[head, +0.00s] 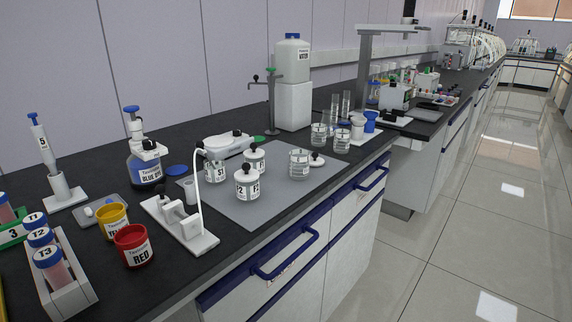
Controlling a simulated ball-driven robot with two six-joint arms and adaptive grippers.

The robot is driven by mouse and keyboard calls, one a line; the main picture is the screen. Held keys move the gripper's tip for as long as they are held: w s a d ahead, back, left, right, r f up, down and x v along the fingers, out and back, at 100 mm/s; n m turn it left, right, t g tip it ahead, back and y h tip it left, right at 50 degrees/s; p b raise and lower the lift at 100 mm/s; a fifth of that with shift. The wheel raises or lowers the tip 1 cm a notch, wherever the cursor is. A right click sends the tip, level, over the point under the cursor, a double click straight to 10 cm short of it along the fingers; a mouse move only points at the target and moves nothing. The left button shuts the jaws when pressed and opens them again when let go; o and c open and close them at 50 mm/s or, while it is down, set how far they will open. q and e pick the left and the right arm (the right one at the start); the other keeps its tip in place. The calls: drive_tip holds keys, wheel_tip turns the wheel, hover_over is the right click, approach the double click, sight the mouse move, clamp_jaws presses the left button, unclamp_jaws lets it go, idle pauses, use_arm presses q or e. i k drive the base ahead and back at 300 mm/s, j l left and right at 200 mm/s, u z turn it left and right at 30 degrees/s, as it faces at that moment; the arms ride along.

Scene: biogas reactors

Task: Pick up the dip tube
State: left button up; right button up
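A thin white tube (197,180), curved at its top, stands upright at the white stand (183,221) near the bench's front edge. It looks like the dip tube, but no label shows on it. Its lower end is hard to make out against the stand. Neither of my grippers is in view.
White-lidded reactor jars (247,186) and a beaker (299,163) stand on a grey mat (262,209) just right of the stand. A red cup (134,246), a yellow cup (112,221) and a tube rack (69,288) are to its left. The blue dye bottle (147,168) is behind.

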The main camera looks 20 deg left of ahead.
sight(199, 144)
drive_tip(key=i+l+u, duration=0.15)
drive_tip(key=u, duration=0.35)
drive_tip(key=i+l+u, duration=0.15)
drive_tip(key=u, duration=0.3)
